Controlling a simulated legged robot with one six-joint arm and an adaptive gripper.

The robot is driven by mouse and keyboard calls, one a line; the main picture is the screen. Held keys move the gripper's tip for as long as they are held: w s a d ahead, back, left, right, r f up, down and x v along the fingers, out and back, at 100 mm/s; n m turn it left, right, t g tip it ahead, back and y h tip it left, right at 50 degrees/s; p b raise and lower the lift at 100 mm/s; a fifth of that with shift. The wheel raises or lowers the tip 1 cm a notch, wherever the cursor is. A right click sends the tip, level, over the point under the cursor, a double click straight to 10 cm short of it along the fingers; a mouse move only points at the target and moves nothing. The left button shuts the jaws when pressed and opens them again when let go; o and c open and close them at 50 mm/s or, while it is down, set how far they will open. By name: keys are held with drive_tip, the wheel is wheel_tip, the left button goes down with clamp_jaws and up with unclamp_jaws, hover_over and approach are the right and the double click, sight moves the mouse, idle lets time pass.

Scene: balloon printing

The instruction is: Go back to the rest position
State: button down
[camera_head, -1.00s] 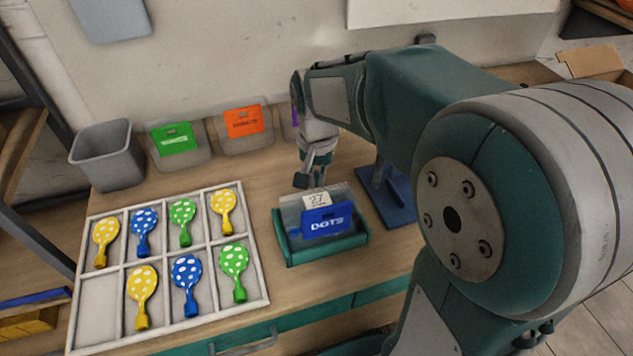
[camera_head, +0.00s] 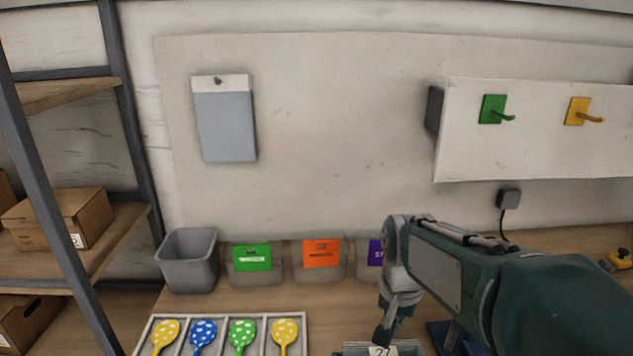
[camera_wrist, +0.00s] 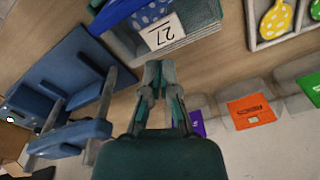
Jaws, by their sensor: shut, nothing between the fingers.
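My gripper (camera_head: 386,332) hangs at the bench's back half in the head view, just above the box with the number card. In the wrist view my gripper (camera_wrist: 160,72) has its fingers together and empty. The number card (camera_wrist: 162,34), marked 27, stands at the box (camera_wrist: 190,25) just beyond the fingertips. A blue plate (camera_wrist: 112,8) shows there, cut by the frame edge. In the head view only the top of the card (camera_head: 381,350) shows at the bottom edge.
A divided tray (camera_head: 303,322) of dotted balloons lies left of the arm. A grey bin (camera_head: 188,262) and bins with green (camera_head: 252,257), orange (camera_head: 321,253) and purple labels stand along the wall. A blue stand (camera_wrist: 75,70) is close beside the gripper in the wrist view.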

drive_tip(key=s+r+n+t, duration=0.4)
drive_tip(key=s+n+t, duration=0.1)
drive_tip(key=s, duration=0.8)
drive_tip(key=shift+s, duration=0.2)
